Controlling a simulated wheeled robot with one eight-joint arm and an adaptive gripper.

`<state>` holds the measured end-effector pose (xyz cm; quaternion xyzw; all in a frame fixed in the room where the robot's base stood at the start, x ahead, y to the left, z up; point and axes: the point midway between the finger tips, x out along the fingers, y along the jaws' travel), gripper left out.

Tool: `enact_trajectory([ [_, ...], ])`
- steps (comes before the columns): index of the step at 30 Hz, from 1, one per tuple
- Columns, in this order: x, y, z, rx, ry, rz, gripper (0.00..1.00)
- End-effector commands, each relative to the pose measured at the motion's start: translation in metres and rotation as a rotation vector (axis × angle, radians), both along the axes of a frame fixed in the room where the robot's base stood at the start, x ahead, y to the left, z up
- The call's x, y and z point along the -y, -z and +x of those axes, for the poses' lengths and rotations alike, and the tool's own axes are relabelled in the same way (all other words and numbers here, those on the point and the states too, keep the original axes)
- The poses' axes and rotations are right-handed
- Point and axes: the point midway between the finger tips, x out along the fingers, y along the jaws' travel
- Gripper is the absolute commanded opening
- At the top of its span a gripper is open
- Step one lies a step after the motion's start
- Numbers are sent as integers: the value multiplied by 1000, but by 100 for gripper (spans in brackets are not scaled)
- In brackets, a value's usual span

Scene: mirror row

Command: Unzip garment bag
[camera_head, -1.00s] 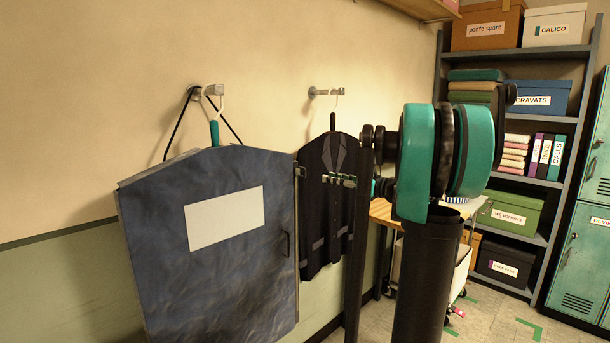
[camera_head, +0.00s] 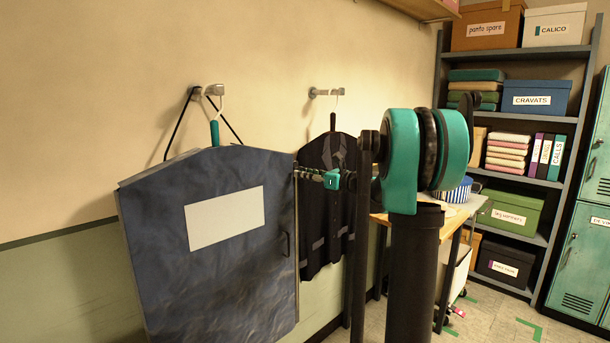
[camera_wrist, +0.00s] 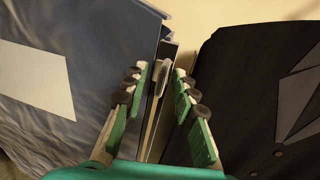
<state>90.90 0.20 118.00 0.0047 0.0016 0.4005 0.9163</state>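The blue-grey garment bag (camera_head: 210,270) hangs on the wall at left, with a blank white label and a dark handle (camera_head: 286,245) near its right edge. It also fills the left of the wrist view (camera_wrist: 100,40). My gripper (camera_head: 302,174) is at the bag's upper right edge. In the wrist view, my gripper (camera_wrist: 160,72) is open, its two green-padded fingers apart. A small grey tab (camera_wrist: 165,78) at the bag's edge shows between the fingertips. I cannot tell if either finger touches it.
A dark jacket (camera_head: 322,215) hangs just right of the bag, close to my gripper. A table (camera_head: 400,222) stands behind my arm. A shelf (camera_head: 540,120) with labelled boxes and teal lockers (camera_head: 590,230) are at right. Some floor is clear there.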

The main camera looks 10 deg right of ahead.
Motion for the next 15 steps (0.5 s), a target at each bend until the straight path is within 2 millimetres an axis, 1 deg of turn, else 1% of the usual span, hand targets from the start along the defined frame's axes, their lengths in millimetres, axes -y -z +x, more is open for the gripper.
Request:
enact_trajectory([
  [1,0,0,0,0,0,0,28],
  [6,0,0,0,0,0,0,6],
  [8,0,0,0,0,-1,0,0],
  [15,0,0,-1,0,-2,0,0],
])
